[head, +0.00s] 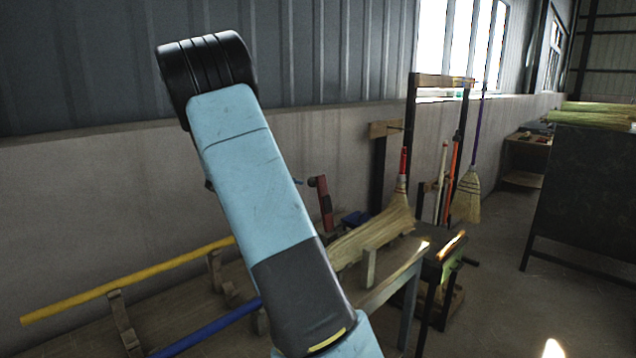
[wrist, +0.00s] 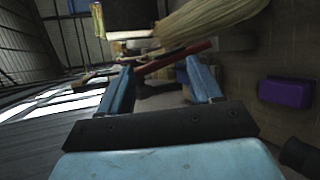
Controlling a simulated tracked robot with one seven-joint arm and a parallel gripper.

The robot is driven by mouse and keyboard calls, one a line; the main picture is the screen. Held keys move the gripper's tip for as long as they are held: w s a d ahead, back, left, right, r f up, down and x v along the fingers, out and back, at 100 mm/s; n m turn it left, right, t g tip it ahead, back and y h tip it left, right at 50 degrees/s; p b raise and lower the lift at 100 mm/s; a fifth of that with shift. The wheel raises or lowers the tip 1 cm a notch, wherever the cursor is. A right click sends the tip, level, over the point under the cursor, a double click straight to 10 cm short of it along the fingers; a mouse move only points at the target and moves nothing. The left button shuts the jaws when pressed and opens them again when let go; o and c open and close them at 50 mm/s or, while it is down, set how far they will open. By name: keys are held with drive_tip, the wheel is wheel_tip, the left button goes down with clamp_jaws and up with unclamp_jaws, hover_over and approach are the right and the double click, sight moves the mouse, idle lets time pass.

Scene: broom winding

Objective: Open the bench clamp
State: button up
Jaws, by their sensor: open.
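My gripper (wrist: 160,68) shows in the wrist view with its two blue fingers apart and nothing held. A red bar (wrist: 178,58) crosses just beyond and between the fingertips; I cannot tell if it touches them. It looks like the lever of the bench clamp. In the head view a red upright lever with dark parts (head: 323,203) stands at the back of the bench (head: 185,300), beside a straw broom (head: 372,235) lying on it. The broom's bristles (wrist: 215,20) show beyond the red bar in the wrist view. My arm hides part of the bench, and my gripper is hidden in the head view.
A yellow pole (head: 125,282) and a blue pole (head: 205,328) rest on supports at the left. A purple block (wrist: 286,92) lies right of my fingers. A rack (head: 410,130) with a hanging broom (head: 467,195) stands behind.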

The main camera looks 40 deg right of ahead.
sight(317, 181)
drive_tip(key=w+f+n+h, duration=0.1)
drive_tip(key=w+f+h, duration=0.1)
drive_tip(key=w+h, duration=0.5)
drive_tip(key=shift+y, duration=0.9)
drive_tip(key=x, duration=0.4)
drive_tip(key=w+x, duration=0.1)
drive_tip(key=x, duration=0.4)
drive_tip(key=w+x, duration=0.1)
drive_tip(key=x, duration=0.4)
drive_tip(key=shift+d, duration=0.25)
clamp_jaws()
drive_tip(key=shift+s, duration=0.1)
